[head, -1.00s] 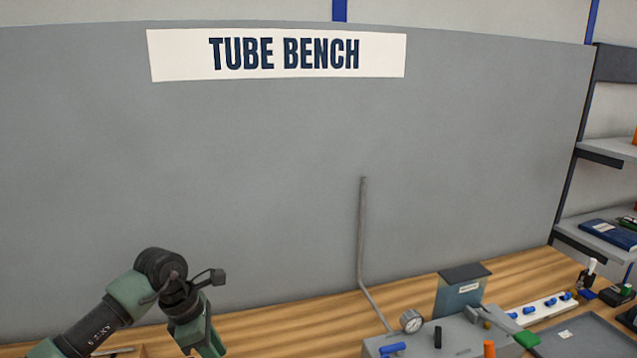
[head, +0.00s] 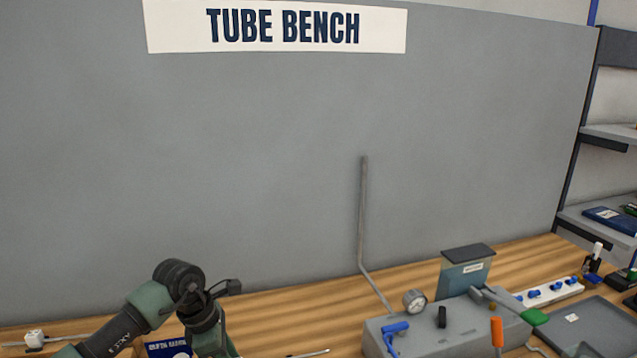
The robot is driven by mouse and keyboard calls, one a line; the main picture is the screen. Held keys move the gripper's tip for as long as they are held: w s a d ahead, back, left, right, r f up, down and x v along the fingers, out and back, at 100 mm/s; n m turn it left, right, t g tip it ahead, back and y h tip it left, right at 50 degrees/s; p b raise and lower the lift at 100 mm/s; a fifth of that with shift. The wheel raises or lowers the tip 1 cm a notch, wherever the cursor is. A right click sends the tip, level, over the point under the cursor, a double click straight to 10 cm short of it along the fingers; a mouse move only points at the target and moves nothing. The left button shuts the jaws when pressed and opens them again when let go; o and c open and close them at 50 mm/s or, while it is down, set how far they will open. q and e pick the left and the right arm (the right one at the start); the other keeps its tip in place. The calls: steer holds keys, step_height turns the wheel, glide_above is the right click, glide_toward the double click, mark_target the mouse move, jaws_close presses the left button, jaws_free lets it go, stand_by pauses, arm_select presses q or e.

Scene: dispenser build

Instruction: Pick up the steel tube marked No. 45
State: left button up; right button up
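A thin grey bent steel tube (head: 362,215) rises in front of the grey back panel, bends low down and slants to the grey bench unit. No number is readable on it, so I cannot tell whether it is No. 45. My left arm comes in at the lower left, well to the left of this tube. Its gripper fingertips lie below the picture edge or are hidden by the wrist. My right gripper does not show. A thin light rod (head: 308,354) lies at the bottom edge, just right of my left arm; its marking is not readable.
The grey bench unit (head: 450,333) carries a round gauge (head: 415,300), a blue lever (head: 394,331), an orange-handled part (head: 497,332) and a green-ended lever (head: 533,316). A dark tray (head: 590,328) is at right. A dark blue box (head: 168,347) is partly behind my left arm. The table's middle back is clear.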

arm_select(q)
jaws_close()
steer(key=shift+r, duration=0.1)
steer(key=shift+r+p, duration=1.7)
steer(key=shift+r, duration=1.8)
steer(key=shift+d, duration=0.1)
